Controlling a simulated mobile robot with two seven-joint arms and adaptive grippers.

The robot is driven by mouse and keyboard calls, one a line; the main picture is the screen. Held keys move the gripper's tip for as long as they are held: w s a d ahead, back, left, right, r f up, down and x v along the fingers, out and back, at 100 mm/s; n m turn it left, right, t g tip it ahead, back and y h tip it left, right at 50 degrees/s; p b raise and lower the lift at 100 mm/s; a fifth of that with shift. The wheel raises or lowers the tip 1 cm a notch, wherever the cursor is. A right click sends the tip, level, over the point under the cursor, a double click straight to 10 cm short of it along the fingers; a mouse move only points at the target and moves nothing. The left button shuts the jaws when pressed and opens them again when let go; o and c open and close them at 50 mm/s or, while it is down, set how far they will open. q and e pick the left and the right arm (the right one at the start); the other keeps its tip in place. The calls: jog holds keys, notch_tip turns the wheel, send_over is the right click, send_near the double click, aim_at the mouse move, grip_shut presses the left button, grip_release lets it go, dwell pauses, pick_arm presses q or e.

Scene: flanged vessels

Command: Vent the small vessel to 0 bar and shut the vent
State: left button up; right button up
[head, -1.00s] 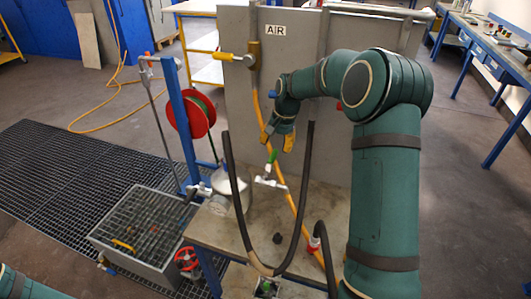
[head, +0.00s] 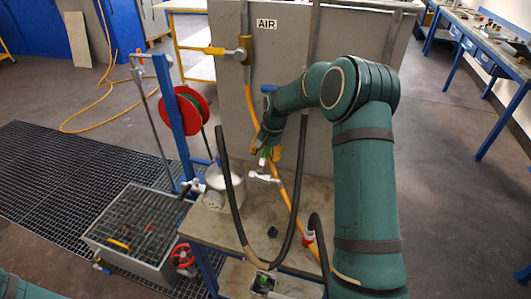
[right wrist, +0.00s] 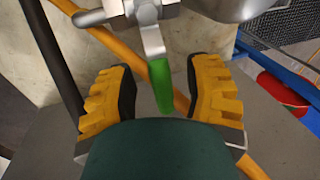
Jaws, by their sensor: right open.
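The small vessel (head: 222,182) is a pale round body on the bench, partly hidden behind a black hose. A small metal valve (head: 262,177) beside it has a green lever handle (head: 265,157). My right gripper (head: 268,152) is at this handle, with its arm reaching in from the right. In the right wrist view the yellow-padded fingers of my right gripper (right wrist: 161,92) stand apart, with the green handle (right wrist: 162,86) between them and a gap on both sides. No pressure gauge reading is legible. My left gripper is out of view.
Black hoses (head: 234,195) loop up in front of the bench (head: 320,195). A yellow hose (head: 285,190) runs behind the valve from the AIR panel (head: 340,60). A grated metal tub (head: 125,225) and a red handwheel (head: 182,256) are at lower left.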

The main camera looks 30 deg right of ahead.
grip_shut()
jog(key=shift+s, duration=0.1)
